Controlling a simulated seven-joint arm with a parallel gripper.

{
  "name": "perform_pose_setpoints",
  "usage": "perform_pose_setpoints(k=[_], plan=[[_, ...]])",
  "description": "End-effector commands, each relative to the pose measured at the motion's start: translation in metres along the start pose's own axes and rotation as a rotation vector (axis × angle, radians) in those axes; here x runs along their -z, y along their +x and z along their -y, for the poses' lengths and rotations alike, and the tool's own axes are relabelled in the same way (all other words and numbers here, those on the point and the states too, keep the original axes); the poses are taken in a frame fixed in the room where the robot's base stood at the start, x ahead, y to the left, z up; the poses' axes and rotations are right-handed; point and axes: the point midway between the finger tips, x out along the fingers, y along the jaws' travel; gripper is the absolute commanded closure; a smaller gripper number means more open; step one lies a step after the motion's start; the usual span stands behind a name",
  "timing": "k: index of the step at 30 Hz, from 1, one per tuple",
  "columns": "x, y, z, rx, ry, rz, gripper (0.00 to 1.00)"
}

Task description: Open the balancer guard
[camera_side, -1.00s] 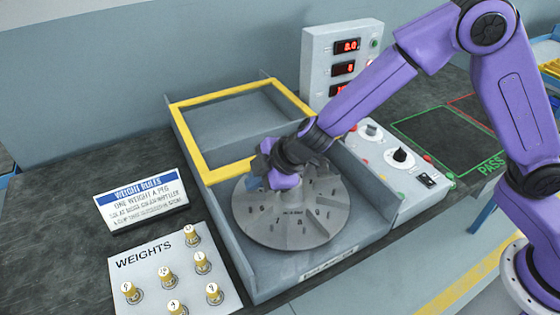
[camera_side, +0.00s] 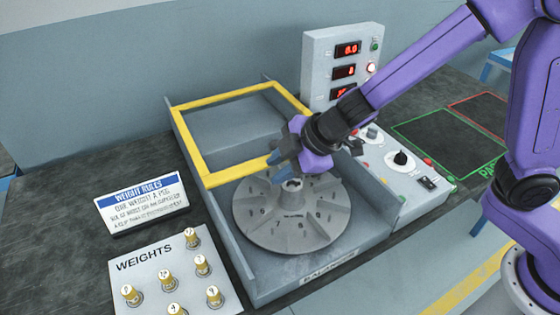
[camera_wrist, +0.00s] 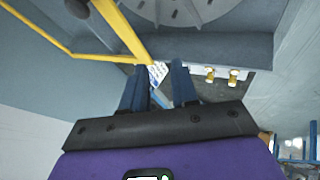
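The balancer guard (camera_side: 188,147) is a yellow frame at the rear of the grey balancer housing. The rotor (camera_side: 290,225), a grey finned disc with a raised hub, lies uncovered in front of it. My gripper (camera_side: 275,169) is above the rotor's back edge, by the right end of the guard's front bar; I cannot tell whether it touches. In the wrist view my gripper's (camera_wrist: 160,66) two blue fingers stand apart with nothing held between them. The yellow guard (camera_wrist: 121,30) runs close beside the left finger there. The rotor (camera_wrist: 175,8) shows at the top.
A display box (camera_side: 342,62) with red digits stands behind my wrist. A control panel (camera_side: 400,178) with knobs and buttons is on the right. A weights board (camera_side: 150,284) with several brass weights and a rules sign (camera_side: 140,202) are on the left. Outlined bench areas (camera_side: 440,135) at right are empty.

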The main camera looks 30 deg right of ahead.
Motion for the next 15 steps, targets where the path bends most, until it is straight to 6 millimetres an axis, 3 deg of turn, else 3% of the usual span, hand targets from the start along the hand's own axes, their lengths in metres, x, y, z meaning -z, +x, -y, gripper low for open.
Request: perform_pose_setpoints(k=[1, 3, 9, 15], plan=[[-0.003, 0.003, 0.004, 0.002, -0.019, 0.023, 0.54], [-0.012, 0.01, 0.011, 0.004, -0.075, 0.084, 0.39], [-0.057, 0.036, 0.04, -0.02, -0.415, 0.412, 0.39], [-0.085, 0.042, 0.048, -0.114, -0.843, 0.748, 0.39]])
